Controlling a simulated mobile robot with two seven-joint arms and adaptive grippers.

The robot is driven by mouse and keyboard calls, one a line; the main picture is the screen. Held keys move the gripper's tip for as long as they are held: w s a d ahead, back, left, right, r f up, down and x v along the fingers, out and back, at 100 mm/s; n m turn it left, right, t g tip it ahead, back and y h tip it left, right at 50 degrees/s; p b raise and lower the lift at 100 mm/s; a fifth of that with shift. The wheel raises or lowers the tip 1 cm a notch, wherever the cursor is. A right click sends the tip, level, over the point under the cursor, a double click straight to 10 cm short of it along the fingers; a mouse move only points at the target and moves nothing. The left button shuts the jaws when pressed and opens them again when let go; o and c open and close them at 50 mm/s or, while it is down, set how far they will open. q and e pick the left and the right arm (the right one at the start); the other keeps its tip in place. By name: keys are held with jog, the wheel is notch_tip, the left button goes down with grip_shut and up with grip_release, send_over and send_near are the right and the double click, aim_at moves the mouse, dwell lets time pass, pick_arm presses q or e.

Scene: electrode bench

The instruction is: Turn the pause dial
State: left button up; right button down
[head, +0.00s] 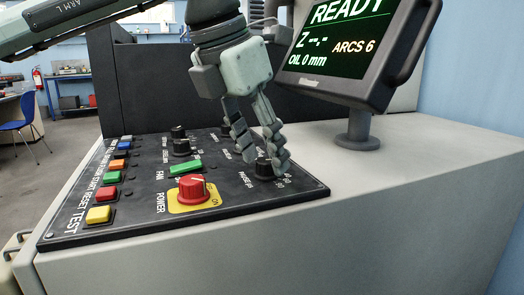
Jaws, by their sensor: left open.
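The pause dial (264,169) is a small black knob near the front right of the black control panel (135,222). A partly readable label that seems to say PAUSE is printed to its left. My left gripper (266,164) points down over the dial, its jaws open. One fingertip is at the dial's left and the other at its right, overlapping it in the picture. I cannot tell whether the fingers touch it. My right gripper is out of view.
A red power knob (191,187) on a yellow plate and a green fan switch (185,168) lie left of the dial. More black knobs (181,147) and several coloured buttons (99,214) stand farther left. A monitor (350,48) reading READY rises behind right. The grey bench top (420,150) is clear.

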pick_arm(q)
jog(key=v, duration=1.1)
jog(key=shift+r, duration=0.3)
jog(key=shift+s, duration=0.1)
